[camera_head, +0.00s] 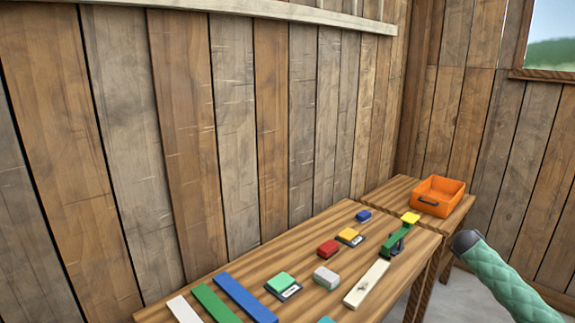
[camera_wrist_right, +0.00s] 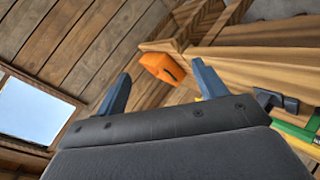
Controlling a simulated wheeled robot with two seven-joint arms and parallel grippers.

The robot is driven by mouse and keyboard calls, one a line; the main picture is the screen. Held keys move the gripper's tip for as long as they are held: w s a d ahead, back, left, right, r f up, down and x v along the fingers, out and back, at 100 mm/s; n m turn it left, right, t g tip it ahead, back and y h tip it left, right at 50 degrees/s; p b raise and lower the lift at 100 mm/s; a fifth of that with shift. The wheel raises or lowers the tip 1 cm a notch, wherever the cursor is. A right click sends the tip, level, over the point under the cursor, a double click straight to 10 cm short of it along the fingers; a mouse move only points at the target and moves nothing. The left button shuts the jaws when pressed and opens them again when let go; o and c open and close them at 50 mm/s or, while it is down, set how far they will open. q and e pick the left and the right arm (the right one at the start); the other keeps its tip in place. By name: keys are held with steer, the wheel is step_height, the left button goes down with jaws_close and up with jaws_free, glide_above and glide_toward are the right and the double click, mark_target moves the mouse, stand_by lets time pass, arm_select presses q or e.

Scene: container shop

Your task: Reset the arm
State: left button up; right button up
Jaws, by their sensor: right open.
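My right gripper (camera_wrist_right: 160,69) shows in the right wrist view, with its two blue-grey fingers spread apart and nothing between them. The orange bin (camera_wrist_right: 157,70) appears beyond the fingers, apart from them. In the head view a teal quilted arm part with a dark end comes in at the lower right, to the right of the table; no gripper fingers show there. My left gripper is in neither view.
The wooden table (camera_head: 330,245) holds a red block (camera_head: 328,248), a blue block (camera_head: 363,216), a green block (camera_head: 281,281), a white bar (camera_head: 367,284) and coloured strips. The orange bin (camera_head: 437,196) stands on a farther table. Plank walls stand behind.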

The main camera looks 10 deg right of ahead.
steer(key=s+a+f+n+g+y, duration=0.15)
steer(key=s+a+f, duration=0.45)
steer(key=a+f, duration=0.6)
steer(key=s+a+f+y, duration=0.2)
steer(key=s+a+f, duration=0.3)
steer(key=a+f, duration=0.65)
steer(key=s+a+f+n+g+y, duration=0.15)
steer(key=s+a+f, duration=0.55)
steer(key=f, duration=0.8)
steer(key=s+a+f+g+y, duration=0.1)
steer(key=s+a+f, duration=0.3)
steer(key=s+a, duration=0.5)
steer(key=s+a+f+m+g+y, duration=0.1)
steer(key=s+a+f, duration=0.4)
steer(key=s+a, duration=0.5)
steer(key=s+a+f+y, duration=0.3)
steer(key=s+a, duration=0.6)
steer(key=a, duration=0.9)
steer(key=shift+s+a+f+m+g, duration=0.3)
steer(key=shift+f+m+g, duration=0.1)
steer(key=shift+f, duration=0.35)
